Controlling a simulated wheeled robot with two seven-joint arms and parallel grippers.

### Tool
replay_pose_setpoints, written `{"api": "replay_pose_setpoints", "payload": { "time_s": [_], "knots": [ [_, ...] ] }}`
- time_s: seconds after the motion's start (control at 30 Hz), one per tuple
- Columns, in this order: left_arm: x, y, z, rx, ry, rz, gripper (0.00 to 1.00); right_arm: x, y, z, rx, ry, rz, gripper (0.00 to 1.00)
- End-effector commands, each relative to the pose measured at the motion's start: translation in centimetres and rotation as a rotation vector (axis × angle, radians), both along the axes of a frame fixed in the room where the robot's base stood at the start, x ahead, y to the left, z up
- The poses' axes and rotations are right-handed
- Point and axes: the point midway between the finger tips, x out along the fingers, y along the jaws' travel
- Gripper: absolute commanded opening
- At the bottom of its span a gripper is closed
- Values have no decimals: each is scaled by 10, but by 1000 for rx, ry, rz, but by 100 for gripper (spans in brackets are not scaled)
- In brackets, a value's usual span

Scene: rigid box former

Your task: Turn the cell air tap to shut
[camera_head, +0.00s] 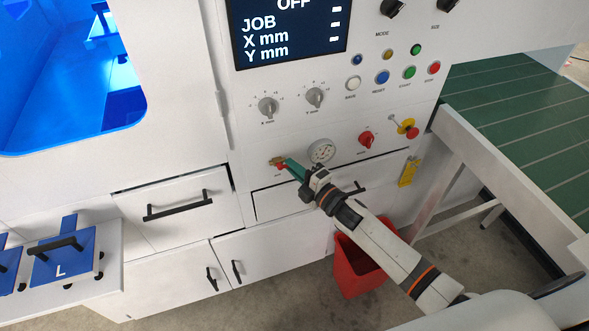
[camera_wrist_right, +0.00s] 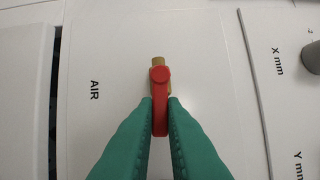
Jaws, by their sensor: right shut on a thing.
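The air tap has a brass body (camera_wrist_right: 158,63) and a red lever (camera_wrist_right: 159,76), on the white panel beside the printed word AIR. In the head view its brass part (camera_head: 276,161) shows at the lower left of the pressure gauge. My right gripper (camera_wrist_right: 160,118) has green fingers on both sides of the red lever and is shut on it. In the head view the right gripper (camera_head: 287,164) reaches the tap from the lower right and hides most of the lever. My left gripper is not in view.
A round gauge (camera_head: 321,151) sits just right of the tap, with a red rotary switch (camera_head: 366,140) further right. Drawers with black handles (camera_head: 179,205) are below. A red bin (camera_head: 358,266) stands on the floor under my right arm. A green-topped conveyor (camera_head: 520,120) is at right.

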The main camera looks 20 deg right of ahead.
Motion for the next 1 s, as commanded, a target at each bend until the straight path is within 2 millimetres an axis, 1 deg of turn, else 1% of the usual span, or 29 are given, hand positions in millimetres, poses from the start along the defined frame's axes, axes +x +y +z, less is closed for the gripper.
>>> {"api": "replay_pose_setpoints", "payload": {
  "time_s": [0.03, 0.17, 0.5, 0.7, 1.0],
  "knots": [
    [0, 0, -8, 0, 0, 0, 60, 0, 0, -6, 30, 2, 0, 0],
    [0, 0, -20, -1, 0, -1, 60, 0, 1, -10, 127, 4, -1, 0],
    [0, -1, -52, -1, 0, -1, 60, 0, 5, -20, 448, 16, -1, 0],
    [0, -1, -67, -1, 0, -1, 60, -1, 9, -25, 636, 22, -1, 0],
    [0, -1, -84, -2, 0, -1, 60, -1, 16, -30, 924, 32, -2, 0]
  ]
}}
